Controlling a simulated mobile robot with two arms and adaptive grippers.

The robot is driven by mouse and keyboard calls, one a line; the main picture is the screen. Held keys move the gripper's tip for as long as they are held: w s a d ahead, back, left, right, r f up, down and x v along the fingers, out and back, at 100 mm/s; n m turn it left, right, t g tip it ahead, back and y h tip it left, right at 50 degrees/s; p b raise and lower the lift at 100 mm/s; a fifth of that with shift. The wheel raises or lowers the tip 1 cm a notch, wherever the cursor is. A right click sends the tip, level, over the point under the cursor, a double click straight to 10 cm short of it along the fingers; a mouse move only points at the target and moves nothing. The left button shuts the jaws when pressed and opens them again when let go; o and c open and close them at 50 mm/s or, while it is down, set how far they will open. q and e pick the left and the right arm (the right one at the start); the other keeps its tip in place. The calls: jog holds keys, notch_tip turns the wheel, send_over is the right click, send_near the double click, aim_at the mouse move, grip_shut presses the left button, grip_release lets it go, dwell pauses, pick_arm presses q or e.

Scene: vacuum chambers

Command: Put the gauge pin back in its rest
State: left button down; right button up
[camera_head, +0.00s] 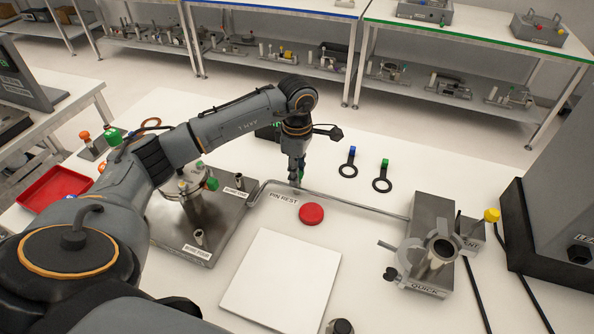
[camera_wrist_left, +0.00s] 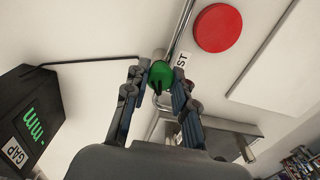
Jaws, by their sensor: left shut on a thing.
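My left gripper (camera_head: 297,181) points down over the table, just behind the "PIN REST" label (camera_head: 284,198). In the left wrist view its fingers (camera_wrist_left: 160,88) are shut on the green-headed gauge pin (camera_wrist_left: 161,76). A small grey cylindrical end (camera_wrist_left: 158,54) shows just past the green head; I cannot tell whether it is part of the pin or the rest. The rest is mostly hidden by the gripper, so I cannot tell whether the pin is seated in it. My right gripper is not in view.
A bent metal pipe (camera_head: 350,205) runs close by the gripper to the chamber block (camera_head: 430,235). A red disc (camera_head: 311,214) and white plate (camera_head: 280,280) lie in front. Blue-tabbed (camera_head: 348,170) and green-tabbed rings (camera_head: 382,184) lie behind right. A gap display (camera_wrist_left: 32,120) stands nearby.

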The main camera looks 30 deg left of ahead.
pick_arm(q)
jog(key=shift+f, duration=0.15)
dwell(0.3)
jog(key=c, duration=1)
grip_release()
jog(key=shift+r+p, duration=1.75)
jog(key=shift+r, duration=1.75)
